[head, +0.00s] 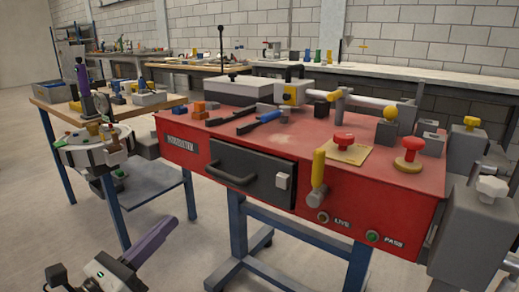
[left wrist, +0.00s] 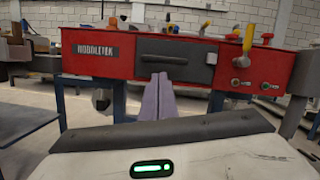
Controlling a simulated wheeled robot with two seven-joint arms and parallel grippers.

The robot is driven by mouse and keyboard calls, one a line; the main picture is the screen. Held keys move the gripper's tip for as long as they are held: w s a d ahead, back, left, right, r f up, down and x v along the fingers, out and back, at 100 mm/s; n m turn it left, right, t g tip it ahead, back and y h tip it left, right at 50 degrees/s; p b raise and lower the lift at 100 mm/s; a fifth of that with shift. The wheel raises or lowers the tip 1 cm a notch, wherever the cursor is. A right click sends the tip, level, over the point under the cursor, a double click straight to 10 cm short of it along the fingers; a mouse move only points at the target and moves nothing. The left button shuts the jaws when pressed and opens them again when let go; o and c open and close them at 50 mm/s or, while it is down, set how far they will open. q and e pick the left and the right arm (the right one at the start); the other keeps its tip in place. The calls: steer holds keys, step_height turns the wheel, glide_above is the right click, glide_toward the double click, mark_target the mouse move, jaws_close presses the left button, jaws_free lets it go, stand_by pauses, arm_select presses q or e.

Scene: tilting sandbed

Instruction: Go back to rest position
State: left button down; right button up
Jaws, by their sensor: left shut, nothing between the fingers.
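My left gripper (head: 171,223) is low at the bottom left of the head view, its purple fingers angled up and right over the floor. In the left wrist view its fingers (left wrist: 158,78) are together, with nothing between them. It is apart from the red machine (head: 181,157), in front of it and to the left of its grey drawer (head: 250,177). The drawer looks shut in its front. My right gripper does not show in either view.
A wooden side table (head: 61,116) with small parts stands left of the machine. A round grey piece (head: 88,157) juts from its front. Blue legs (head: 238,228) hold up the machine. Yellow and red handles top it. Bare floor (head: 30,215) lies at the front left.

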arm_select(q)
steer(key=s+f+n+g+y, duration=0.2)
steer(key=s+f+n+y, duration=0.15)
steer(key=f+n, duration=0.7)
steer(key=s+f+n+g+y, duration=0.25)
steer(key=f+n+y, duration=0.3)
steer(key=n, duration=0.95)
steer(key=s+d+f+n+g+h, duration=0.4)
steer(key=s+d+f+n+g, duration=0.2)
steer(key=s+d+f+n, duration=0.65)
steer(key=s+a+r+m+p, duration=0.1)
steer(key=s+a+r+p, duration=0.1)
steer(key=r+p, duration=0.5)
steer(key=s+a+r+m+y+p, duration=0.1)
steer(key=r+p, duration=0.6)
steer(key=p, duration=0.8)
steer(key=shift+s+a+r, duration=0.3)
steer(key=shift+s+a, duration=0.25)
steer(key=shift+a, duration=0.3)
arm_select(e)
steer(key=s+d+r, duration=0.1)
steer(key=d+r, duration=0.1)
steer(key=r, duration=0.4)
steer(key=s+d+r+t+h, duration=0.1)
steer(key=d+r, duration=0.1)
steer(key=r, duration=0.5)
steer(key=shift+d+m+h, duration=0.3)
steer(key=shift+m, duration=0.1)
arm_select(q)
steer(key=shift+t, duration=0.25)
